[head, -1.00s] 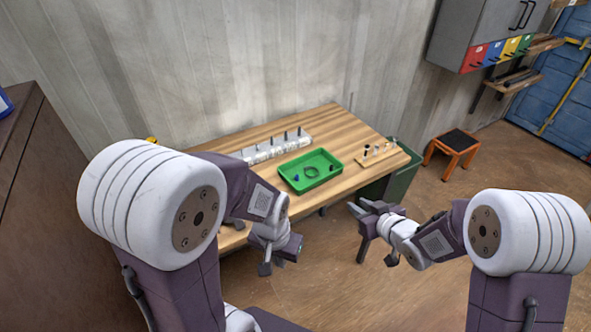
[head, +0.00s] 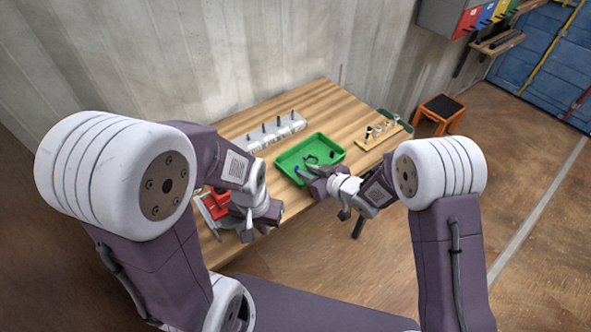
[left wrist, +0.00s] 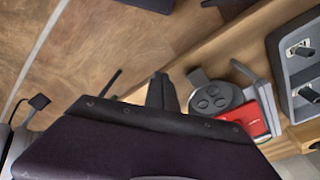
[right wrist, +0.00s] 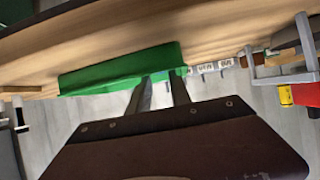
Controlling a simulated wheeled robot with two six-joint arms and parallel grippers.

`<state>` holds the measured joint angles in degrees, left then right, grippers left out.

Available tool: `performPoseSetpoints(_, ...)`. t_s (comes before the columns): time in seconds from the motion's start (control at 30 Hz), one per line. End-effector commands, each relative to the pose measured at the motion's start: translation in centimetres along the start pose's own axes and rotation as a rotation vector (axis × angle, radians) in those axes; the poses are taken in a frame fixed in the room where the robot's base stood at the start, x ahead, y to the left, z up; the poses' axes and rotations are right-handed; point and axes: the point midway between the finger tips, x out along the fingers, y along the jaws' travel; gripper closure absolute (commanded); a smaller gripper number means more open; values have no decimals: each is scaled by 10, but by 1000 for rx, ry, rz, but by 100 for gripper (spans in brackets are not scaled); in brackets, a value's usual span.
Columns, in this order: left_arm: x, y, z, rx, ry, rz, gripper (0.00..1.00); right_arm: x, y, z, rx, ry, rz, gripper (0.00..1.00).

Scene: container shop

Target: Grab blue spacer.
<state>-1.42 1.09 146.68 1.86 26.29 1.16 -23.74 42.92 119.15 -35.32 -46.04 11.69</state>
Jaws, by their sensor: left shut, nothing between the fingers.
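The green tray (head: 322,142) lies on the wooden table in the head view, with a dark ring (head: 311,158) and a small dark piece (head: 332,154) in it. I cannot make out the blue spacer now; my right gripper covers the tray's near left part. My right gripper (head: 304,172) reaches over the tray's near edge. My left gripper (left wrist: 163,92) is shut and empty, near the table's front left edge.
White blocks with upright pins (head: 275,132) stand behind the tray. A wooden rack with small pieces (head: 378,133) is at the table's right. A red object (head: 215,204) lies at the left beside my left arm. An orange stool (head: 438,112) stands on the floor.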

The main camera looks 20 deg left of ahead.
Motion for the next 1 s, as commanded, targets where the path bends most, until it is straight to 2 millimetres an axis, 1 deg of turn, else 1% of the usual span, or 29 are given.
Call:
performPoseSetpoints(0.2,16,0,2,0,0,0,100,38,-2,2,-2,2,-1,75)
performPoseSetpoints(0.3,18,0,2,0,0,0,100,48,-1,0,0,0,0,75)
performPoseSetpoints(0.53,17,0,2,0,0,0,100,50,-1,-2,0,1,0,75)
performPoseSetpoints(0.57,17,0,2,0,0,0,100,50,-1,-2,0,1,0,81)
performPoseSetpoints(0.6,17,0,2,0,0,0,100,50,-1,-2,0,1,0,92)
performPoseSetpoints(0.63,17,0,2,0,0,0,100,50,-1,-2,0,1,0,100)
performPoseSetpoints(1.0,17,0,2,0,0,0,100,50,-1,-2,0,0,0,100)
